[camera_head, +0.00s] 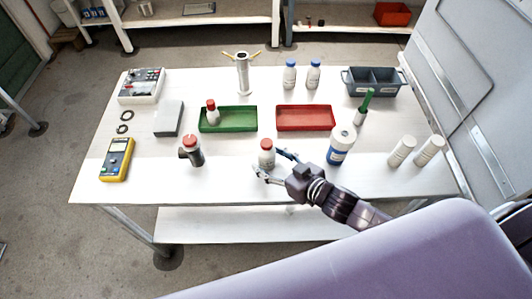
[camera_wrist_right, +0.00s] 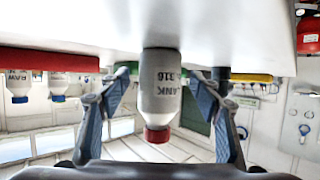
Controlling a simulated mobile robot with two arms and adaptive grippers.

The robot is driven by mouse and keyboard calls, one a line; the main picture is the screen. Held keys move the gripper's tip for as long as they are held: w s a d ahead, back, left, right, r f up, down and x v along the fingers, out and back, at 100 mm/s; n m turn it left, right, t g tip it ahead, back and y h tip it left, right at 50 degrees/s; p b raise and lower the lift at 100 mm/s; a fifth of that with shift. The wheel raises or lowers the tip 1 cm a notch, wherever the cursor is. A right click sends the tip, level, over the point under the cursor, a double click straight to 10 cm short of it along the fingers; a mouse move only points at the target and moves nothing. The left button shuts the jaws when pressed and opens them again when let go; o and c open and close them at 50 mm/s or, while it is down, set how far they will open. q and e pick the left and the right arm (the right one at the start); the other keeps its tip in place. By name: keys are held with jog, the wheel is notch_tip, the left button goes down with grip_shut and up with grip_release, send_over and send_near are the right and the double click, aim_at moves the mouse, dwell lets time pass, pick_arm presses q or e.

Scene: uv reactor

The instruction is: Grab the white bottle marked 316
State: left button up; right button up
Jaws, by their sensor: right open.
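The white bottle (camera_head: 267,155) with an orange-red cap stands upright near the front middle of the table. In the right wrist view, which appears upside down, the bottle (camera_wrist_right: 161,85) shows the print "LANK" and "316". My right gripper (camera_head: 270,162) is open, with one finger on each side of the bottle. The wrist view also shows a finger to its left and to its right, with gaps that look clear; I cannot tell if either touches. My left gripper is not in view.
A green tray (camera_head: 243,128) with a red-capped bottle (camera_head: 212,113) and a red tray (camera_head: 305,127) lie behind. Two white cylinders (camera_head: 416,152) stand at right.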

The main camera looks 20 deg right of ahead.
jog(key=shift+x, duration=0.8)
jog(key=shift+w, duration=0.2)
jog(key=shift+f, duration=0.1)
jog(key=c, duration=1.4)
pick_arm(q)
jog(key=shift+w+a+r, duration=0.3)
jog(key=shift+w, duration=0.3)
pick_arm(e)
jog(key=shift+r, duration=0.2)
